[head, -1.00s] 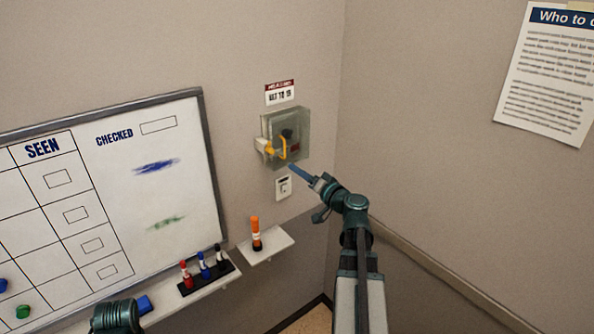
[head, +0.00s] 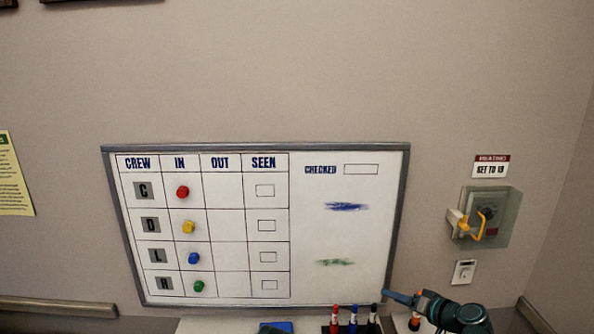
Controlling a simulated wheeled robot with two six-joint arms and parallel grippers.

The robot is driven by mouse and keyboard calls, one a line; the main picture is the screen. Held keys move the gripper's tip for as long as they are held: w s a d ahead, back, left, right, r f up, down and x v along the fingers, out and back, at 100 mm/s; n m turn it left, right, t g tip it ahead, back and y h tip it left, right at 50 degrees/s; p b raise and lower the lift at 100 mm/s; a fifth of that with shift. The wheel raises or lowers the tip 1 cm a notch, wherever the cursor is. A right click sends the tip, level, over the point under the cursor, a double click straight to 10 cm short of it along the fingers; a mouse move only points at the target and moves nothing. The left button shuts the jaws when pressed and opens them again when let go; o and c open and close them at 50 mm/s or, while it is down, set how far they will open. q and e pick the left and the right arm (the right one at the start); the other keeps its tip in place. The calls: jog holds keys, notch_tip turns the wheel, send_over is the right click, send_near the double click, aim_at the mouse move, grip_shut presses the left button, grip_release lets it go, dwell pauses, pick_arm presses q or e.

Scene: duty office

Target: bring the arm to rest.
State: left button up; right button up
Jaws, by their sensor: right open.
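My right gripper (head: 400,298) is at the bottom right, its blue fingers pointing left, in front of the lower right corner of the whiteboard (head: 403,200). It is open, and I see nothing held in it. Its teal wrist runs to the bottom edge, and the rest of the arm is out of the picture. The gripper is left of and below the clear wall box (head: 508,222) with the yellow hook, and apart from it. My left gripper does not show.
Red, blue and black markers (head: 353,320) stand on the ledge (head: 215,325) under the board. A blue block (head: 277,327) lies on the ledge. A white switch (head: 464,272) is under the box.

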jog(key=s+a+f+n+g+h+b, duration=0.1)
jog(key=s+a+f+n+g+b, duration=0.1)
jog(key=s+a+f+g, duration=0.45)
jog(key=s+a+f+n+g+b, duration=0.2)
jog(key=s+a+f+b, duration=0.1)
jog(key=a+f, duration=0.75)
jog(key=s+a+f+n+g+h+b, duration=0.1)
jog(key=s+a+f+h+b, duration=0.1)
jog(key=s, duration=0.3)
jog(key=s+a+f+n+g+h+b, duration=0.1)
jog(key=s+a+f+g+h+b, duration=0.1)
jog(key=s+a+f+h, duration=0.1)
jog(key=s+f+h, duration=0.1)
jog(key=s+h, duration=0.1)
jog(key=s, duration=0.1)
jog(key=shift+s+d, duration=0.1)
